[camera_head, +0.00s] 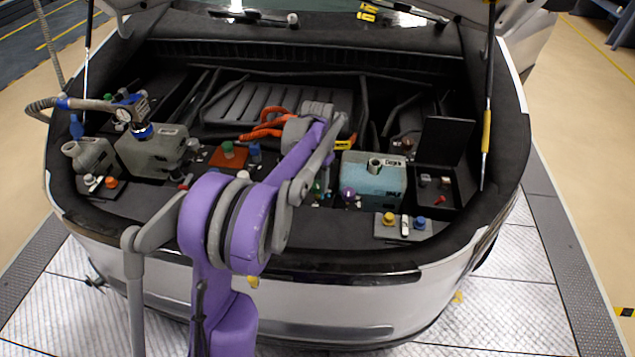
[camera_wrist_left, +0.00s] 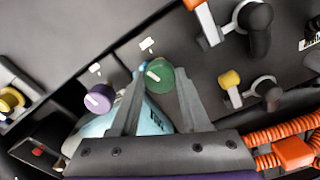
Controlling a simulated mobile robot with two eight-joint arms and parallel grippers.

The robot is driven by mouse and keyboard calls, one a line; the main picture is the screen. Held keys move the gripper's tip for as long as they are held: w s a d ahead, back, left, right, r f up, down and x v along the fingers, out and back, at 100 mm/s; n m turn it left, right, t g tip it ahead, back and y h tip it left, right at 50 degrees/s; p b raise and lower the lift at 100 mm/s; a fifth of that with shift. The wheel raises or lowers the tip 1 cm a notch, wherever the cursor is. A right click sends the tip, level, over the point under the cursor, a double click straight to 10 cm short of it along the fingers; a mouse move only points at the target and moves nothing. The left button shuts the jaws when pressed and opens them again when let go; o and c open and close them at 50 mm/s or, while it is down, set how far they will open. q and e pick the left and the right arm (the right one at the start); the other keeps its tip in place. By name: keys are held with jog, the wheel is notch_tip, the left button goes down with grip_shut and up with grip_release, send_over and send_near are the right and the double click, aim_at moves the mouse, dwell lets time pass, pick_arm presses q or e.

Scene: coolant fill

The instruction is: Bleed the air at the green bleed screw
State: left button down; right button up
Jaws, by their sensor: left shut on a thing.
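The green bleed screw (camera_wrist_left: 160,75) is a round green knob with a pale mark on its face. In the left wrist view it sits between the two fingertips of my left gripper (camera_wrist_left: 160,78), which is shut on it. In the head view my purple arm reaches over the front of the engine bay and mostly hides the gripper and the screw. A purple knob (camera_wrist_left: 99,98) stands beside the left finger; it also shows in the head view (camera_head: 348,194). My right gripper is in neither view.
A light-blue coolant tank (camera_head: 374,181) stands right of the gripper. Orange hoses (camera_wrist_left: 290,136) run close by. A yellow knob (camera_wrist_left: 230,79) is right of the fingers. A grey tank (camera_head: 150,152) with a gauge (camera_head: 140,110) on top is at the left.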

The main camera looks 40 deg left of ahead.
aim_at(317, 184)
pick_arm(q)
jog(key=shift+m, duration=1.7)
jog(key=shift+c, duration=1.9)
grip_release()
notch_tip(317, 184, up, 11)
jog(key=shift+f, duration=0.15)
